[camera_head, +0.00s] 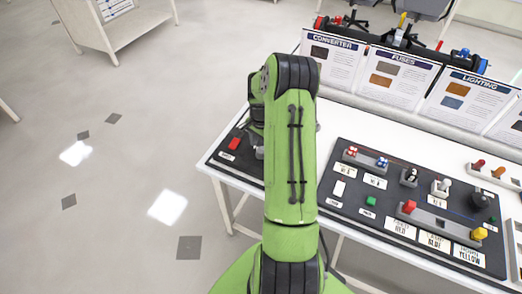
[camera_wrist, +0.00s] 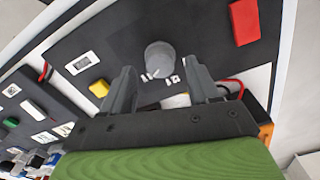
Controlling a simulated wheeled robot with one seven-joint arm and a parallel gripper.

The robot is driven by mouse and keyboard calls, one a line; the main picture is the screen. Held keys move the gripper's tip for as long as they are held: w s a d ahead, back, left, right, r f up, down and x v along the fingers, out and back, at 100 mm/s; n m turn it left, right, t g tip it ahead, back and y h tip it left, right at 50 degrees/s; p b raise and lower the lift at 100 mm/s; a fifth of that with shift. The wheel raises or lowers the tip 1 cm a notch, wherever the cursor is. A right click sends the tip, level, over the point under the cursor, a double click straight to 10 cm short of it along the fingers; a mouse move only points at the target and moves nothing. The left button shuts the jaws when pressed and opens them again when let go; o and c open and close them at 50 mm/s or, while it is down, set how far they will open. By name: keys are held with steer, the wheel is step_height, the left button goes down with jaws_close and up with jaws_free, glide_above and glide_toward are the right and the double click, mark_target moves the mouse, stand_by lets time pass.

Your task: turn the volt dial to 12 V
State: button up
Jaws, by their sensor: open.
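The volt dial, a round grey knob (camera_wrist: 159,56), stands on the dark panel (camera_wrist: 122,40) in the wrist view. A pale mark shows on its lower edge, and small white labels lie just below it, too small to read. My gripper (camera_wrist: 161,74) is open, its two dark fingers apart, one to the left and one to the right of the dial and slightly below it in the picture. I see no contact with the dial, and its height above the panel cannot be told.
A red block (camera_wrist: 245,21) sits right of the dial; it also shows in the head view (camera_head: 233,144). A yellow button (camera_wrist: 99,88) and a white readout plate (camera_wrist: 83,62) lie left. Another panel with plugs (camera_head: 345,208) and upright sign boards (camera_head: 398,75) stand right.

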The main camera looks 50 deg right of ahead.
step_height(320, 180, down, 3)
steer(key=shift+r, duration=0.2)
steer(key=c, duration=1)
steer(key=shift+c, duration=0.2)
steer(key=shift+n, duration=0.4)
steer(key=n+b, duration=0.1)
steer(key=n, duration=0.4)
steer(key=shift+n, duration=0.3)
steer(key=n, duration=0.5)
steer(key=shift+r+n, duration=0.1)
steer(key=shift+n, duration=0.2)
